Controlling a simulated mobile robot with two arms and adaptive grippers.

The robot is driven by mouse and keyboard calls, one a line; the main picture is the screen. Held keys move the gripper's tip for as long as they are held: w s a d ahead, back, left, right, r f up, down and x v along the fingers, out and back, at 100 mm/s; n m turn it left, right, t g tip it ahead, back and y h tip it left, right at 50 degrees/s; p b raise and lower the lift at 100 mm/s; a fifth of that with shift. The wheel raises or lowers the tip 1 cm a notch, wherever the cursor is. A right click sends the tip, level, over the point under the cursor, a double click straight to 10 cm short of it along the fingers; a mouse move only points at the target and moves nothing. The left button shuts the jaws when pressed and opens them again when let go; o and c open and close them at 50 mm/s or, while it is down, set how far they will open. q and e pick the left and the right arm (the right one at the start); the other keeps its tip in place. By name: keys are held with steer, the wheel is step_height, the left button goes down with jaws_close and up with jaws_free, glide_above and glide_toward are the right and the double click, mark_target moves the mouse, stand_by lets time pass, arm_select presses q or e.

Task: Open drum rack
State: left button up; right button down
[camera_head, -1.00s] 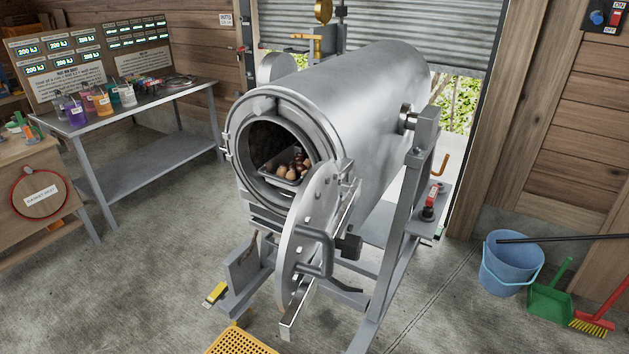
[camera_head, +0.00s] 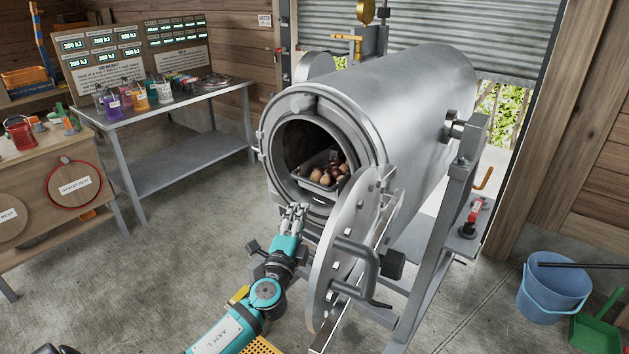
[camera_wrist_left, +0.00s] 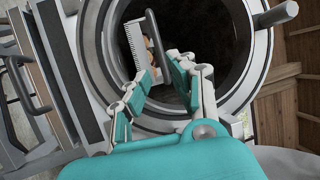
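The large metal drum (camera_head: 400,100) stands with its round door (camera_head: 345,250) swung open to the right. Inside the drum mouth sits a grey rack (camera_head: 312,177) holding several brown chestnuts (camera_head: 327,172). My left gripper (camera_head: 293,212) is just below and in front of the drum mouth, apart from the rack. In the left wrist view, the left gripper (camera_wrist_left: 166,85) has its two fingers spread, with nothing between them, and points at the opening. The rack's pale slotted edge (camera_wrist_left: 135,47) shows beyond the fingers. My right gripper is not in view.
A bench (camera_head: 165,107) with jars of coloured liquid stands at the back left. A wooden cabinet (camera_head: 100,182) is at the left. A blue bucket (camera_head: 553,290) and green dustpan (camera_head: 597,330) are at the right. A yellow perforated piece (camera_head: 262,346) lies below my left arm.

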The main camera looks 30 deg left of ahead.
mark_target(312, 183)
arm_select(q)
steer(key=p+x, duration=0.1)
steer(key=x, duration=1.1)
steer(key=shift+w, duration=0.1)
steer(key=shift+f, duration=0.1)
jaws_close()
